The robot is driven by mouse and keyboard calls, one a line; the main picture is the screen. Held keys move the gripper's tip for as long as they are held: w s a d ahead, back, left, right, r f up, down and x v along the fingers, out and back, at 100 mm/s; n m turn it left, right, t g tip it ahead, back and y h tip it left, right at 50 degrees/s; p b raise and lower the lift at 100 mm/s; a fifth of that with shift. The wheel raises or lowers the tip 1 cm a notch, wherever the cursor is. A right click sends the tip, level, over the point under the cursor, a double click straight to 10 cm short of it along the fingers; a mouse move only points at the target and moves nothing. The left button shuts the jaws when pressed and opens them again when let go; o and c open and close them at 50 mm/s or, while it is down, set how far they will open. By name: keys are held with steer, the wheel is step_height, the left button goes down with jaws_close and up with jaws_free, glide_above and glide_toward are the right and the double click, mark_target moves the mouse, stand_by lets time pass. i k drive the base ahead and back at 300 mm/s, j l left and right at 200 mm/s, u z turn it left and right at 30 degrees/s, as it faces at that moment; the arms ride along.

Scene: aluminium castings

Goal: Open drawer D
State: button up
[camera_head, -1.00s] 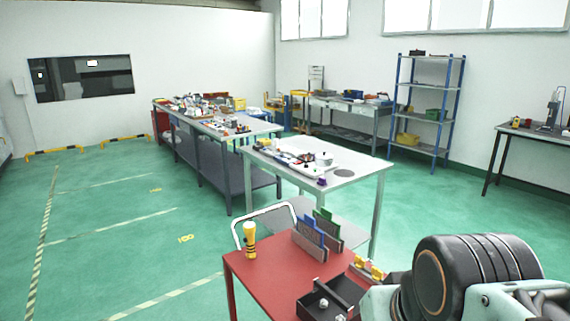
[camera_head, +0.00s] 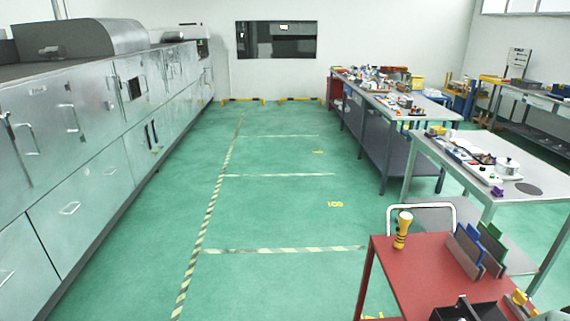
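A long row of metal cabinets (camera_head: 95,140) with doors and drawers runs along the left side. A wide lower front (camera_head: 85,200) with a bar handle (camera_head: 69,208) is closed. Another lower front (camera_head: 22,268) at the bottom left is closed too, with its handle (camera_head: 6,276) near the picture's edge. Further along, a front has two dark upright handles (camera_head: 151,135). No letter is readable on any front, so I cannot tell which is drawer D. My gripper is not in view.
Clear green floor (camera_head: 270,210) with striped lines lies between the cabinets and the tables. A red table (camera_head: 420,262) with a yellow-handled tool (camera_head: 403,230) stands near at the right. Behind it are a cart (camera_head: 430,218), a white-topped table (camera_head: 452,152) and a long workbench (camera_head: 372,97).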

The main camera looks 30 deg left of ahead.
mark_target(68, 219)
steer(key=u, duration=2.3)
steer(key=i, duration=6.1)
steer(key=l+z, duration=0.05)
steer(key=l, duration=0.25)
